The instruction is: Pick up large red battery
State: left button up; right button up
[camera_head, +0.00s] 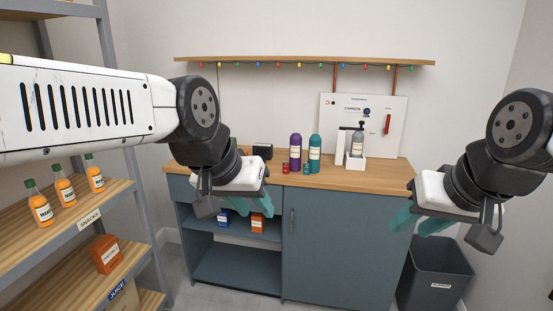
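A small red cylinder (285,168) stands on the wooden counter, in front of the purple bottle; it is too small to tell whether it is the large red battery. No other red battery is clear to me. My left gripper (235,203) hangs in front of the counter's left part, apart from the cylinder; its fingers are too hard to make out to tell open or shut. My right gripper (420,222) hangs at the counter's right end, its teal fingers apart and empty, far from the cylinder.
The counter (375,177) also holds a purple bottle (295,150), a teal bottle (314,152), a small teal cylinder (307,169) and a grey bottle in a white stand (356,162). A shelf rack (130,190) with orange bottles stands left. A dark bin (437,270) stands right.

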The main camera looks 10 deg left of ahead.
aim_at(286, 164)
jog(key=i+j+z, duration=0.25)
jog(key=j, duration=0.2)
jog(key=i+j+z, duration=0.2)
jog(key=j, duration=0.25)
jog(key=i+j+z, duration=0.1)
jog(key=j+z, duration=0.15)
jog(key=j, duration=0.25)
jog(key=i+j+z, duration=0.2)
jog(key=j, duration=0.3)
jog(key=j+z, duration=0.25)
jog(key=j, duration=0.25)
jog(key=k, duration=0.05)
